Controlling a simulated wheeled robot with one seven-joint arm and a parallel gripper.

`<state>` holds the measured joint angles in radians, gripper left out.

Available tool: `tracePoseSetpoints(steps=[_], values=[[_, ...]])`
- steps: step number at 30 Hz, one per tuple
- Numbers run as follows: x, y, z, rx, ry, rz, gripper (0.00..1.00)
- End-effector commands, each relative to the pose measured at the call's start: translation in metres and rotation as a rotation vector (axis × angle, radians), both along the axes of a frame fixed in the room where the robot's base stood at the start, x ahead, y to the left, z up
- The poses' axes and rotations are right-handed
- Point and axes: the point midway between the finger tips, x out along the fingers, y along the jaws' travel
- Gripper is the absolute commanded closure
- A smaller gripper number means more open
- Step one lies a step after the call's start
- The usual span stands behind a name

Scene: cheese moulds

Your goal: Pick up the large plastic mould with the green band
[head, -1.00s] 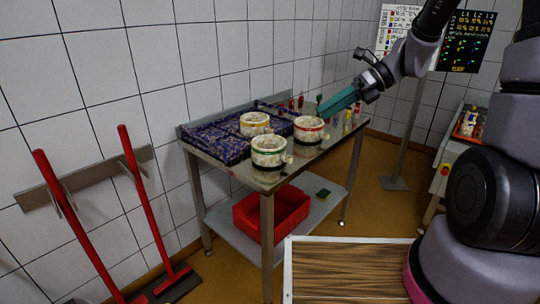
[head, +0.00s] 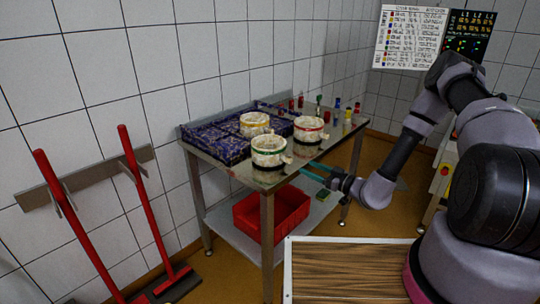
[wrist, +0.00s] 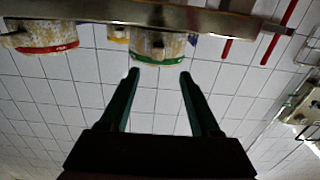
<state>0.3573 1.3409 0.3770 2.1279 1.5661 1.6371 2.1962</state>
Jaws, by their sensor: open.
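The mould with the green band (head: 268,151) is a pale, speckled round tub standing upright at the near corner of the metal table. A small light piece sticks out at its right side. My gripper (head: 306,168) is open and empty, its teal fingers low beside the table's right edge, to the right of this mould and apart from it. In the wrist view, which looks upside down, the green-banded mould (wrist: 158,46) appears centred just beyond the gap between the open fingertips (wrist: 159,75). Its base is at the table edge there.
A red-banded mould (head: 309,129) stands to the right and a yellow-banded mould (head: 255,123) behind, by blue patterned mats (head: 215,143). Small coloured items (head: 347,114) line the table's far end. A red crate (head: 283,212) is on the lower shelf.

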Motion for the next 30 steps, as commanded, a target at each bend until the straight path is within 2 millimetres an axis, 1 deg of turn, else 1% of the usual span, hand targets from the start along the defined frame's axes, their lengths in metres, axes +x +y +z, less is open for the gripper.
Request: tracePoseSetpoints(steps=[2,9,17,24,27,30], values=[[0.004,0.004,-0.004,0.014,0.02,-0.011,0.36],[0.026,0.034,-0.004,0.013,0.019,-0.009,0.36],[0.041,0.05,-0.003,0.013,0.017,-0.009,0.36],[0.063,0.077,-0.001,0.012,0.016,-0.008,0.36],[0.068,0.082,-0.002,0.011,0.018,-0.009,0.36],[0.068,0.083,-0.002,0.011,0.018,-0.01,0.36]])
